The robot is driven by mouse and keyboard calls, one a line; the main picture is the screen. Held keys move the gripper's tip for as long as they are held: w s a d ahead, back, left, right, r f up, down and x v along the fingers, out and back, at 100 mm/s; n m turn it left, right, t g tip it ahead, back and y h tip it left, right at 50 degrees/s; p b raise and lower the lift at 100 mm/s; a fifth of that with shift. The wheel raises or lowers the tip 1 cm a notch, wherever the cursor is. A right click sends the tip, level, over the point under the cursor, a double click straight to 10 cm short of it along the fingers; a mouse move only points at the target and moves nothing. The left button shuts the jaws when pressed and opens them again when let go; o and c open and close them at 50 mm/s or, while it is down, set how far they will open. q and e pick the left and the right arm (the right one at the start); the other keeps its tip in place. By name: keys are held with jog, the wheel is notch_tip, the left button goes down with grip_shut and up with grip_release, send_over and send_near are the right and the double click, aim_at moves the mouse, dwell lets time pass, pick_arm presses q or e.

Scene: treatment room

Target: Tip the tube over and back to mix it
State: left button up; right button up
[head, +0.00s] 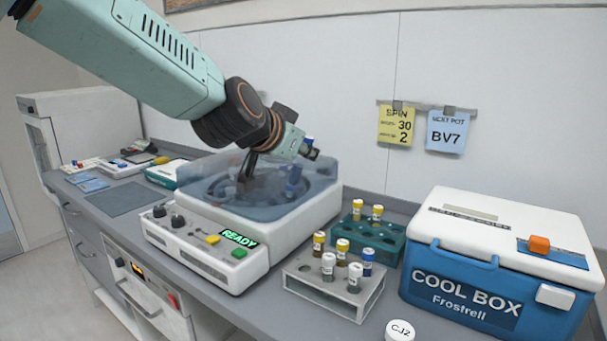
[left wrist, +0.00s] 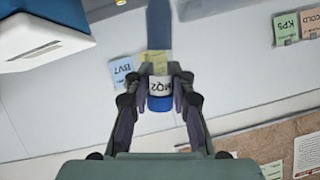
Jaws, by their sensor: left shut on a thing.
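My left gripper (head: 307,149) is above the right back part of the centrifuge and points toward the wall. In the left wrist view the gripper (left wrist: 160,98) is shut on a tube (left wrist: 159,85) with a white label, which seems to read MQ2, and a blue cap (left wrist: 159,103). That view is turned over, as the wall notes hang upside down in it, so the tube looks about upright with its cap up. In the head view the tube is small and mostly hidden by the fingers. My right gripper is not in view.
The centrifuge (head: 200,247) shows READY below my arm, with a clear bluish lid or guard. A white rack (head: 318,297) and a green rack (head: 390,243) hold capped tubes. A cool box (head: 450,284) stands at right. Notes (head: 396,126) hang on the wall behind.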

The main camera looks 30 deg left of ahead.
pick_arm(q)
jog(key=shift+r+h+p, duration=0.15)
jog(key=shift+h+p, duration=0.15)
jog(key=shift+p, duration=0.05)
jog(key=shift+d+f+n+t+b, duration=0.1)
jog(key=shift+f+n+t+b, duration=0.1)
jog(key=shift+n+t+b, duration=0.5)
jog(key=shift+r+n+h+b, duration=0.1)
jog(key=shift+n+h+b, duration=0.2)
jog(key=shift+h+b, duration=0.15)
jog(key=shift+r, duration=0.1)
